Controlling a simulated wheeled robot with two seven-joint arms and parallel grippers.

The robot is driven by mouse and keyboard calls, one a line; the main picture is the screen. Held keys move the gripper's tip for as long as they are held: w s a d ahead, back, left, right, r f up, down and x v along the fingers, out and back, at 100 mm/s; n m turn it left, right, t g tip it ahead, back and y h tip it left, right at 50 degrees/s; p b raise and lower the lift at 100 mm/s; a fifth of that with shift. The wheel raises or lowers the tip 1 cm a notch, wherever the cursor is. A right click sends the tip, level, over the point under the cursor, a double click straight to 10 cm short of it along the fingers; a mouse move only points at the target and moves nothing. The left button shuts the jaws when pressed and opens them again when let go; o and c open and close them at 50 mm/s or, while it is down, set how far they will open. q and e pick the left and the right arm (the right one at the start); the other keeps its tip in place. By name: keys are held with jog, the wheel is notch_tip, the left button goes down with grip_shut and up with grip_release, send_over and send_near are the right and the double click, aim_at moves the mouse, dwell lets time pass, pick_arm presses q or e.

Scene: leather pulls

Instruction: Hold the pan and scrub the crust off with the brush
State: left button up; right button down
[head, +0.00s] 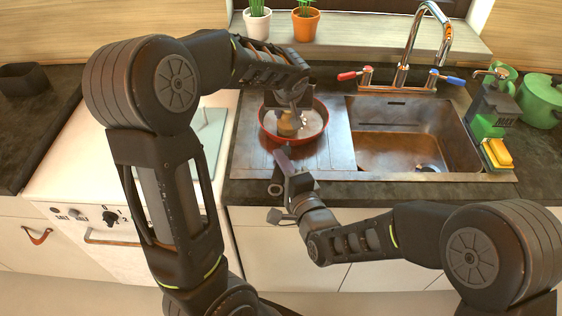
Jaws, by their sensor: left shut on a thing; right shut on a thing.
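The red pan (325,124) stands on the metal drainboard to the left of the sink basin. Its inside looks pale, and the crust cannot be made out at this size. The tan brush (287,123) is upright inside the pan, left of its middle. My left gripper (291,103) comes down from above and is shut on the brush, hiding its top. My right gripper (281,163) is at the near side of the pan, shut on the pan's handle, which it mostly hides.
The sink basin (410,145) and tap (404,75) are right of the pan. A yellow sponge (497,153), a green bottle box (488,115) and a green pot (541,101) stand further right. Two potted plants (305,25) are on the sill behind. The white stove (80,185) is left.

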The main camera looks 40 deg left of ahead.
pick_arm(q)
jog(key=shift+f, duration=0.2)
jog(key=shift+w+a, duration=0.65)
jog(key=shift+w, duration=0.15)
jog(key=shift+w+a+r, duration=0.1)
jog(key=shift+w+a, duration=0.25)
jog(key=shift+w, duration=0.3)
jog(key=shift+w+a+r, duration=0.1)
jog(key=shift+w+a, duration=0.4)
jog(key=shift+w, duration=0.4)
jog(key=shift+w+a+r, duration=0.1)
jog(key=shift+w+a, duration=0.4)
jog(key=shift+w, duration=0.35)
jog(key=shift+s+d+f, duration=0.1)
jog(key=shift+s+d, duration=0.05)
jog(key=shift+s, duration=0.75)
jog(key=shift+s+d+f, duration=0.1)
jog(key=shift+s, duration=0.75)
jog(key=shift+s, duration=0.1)
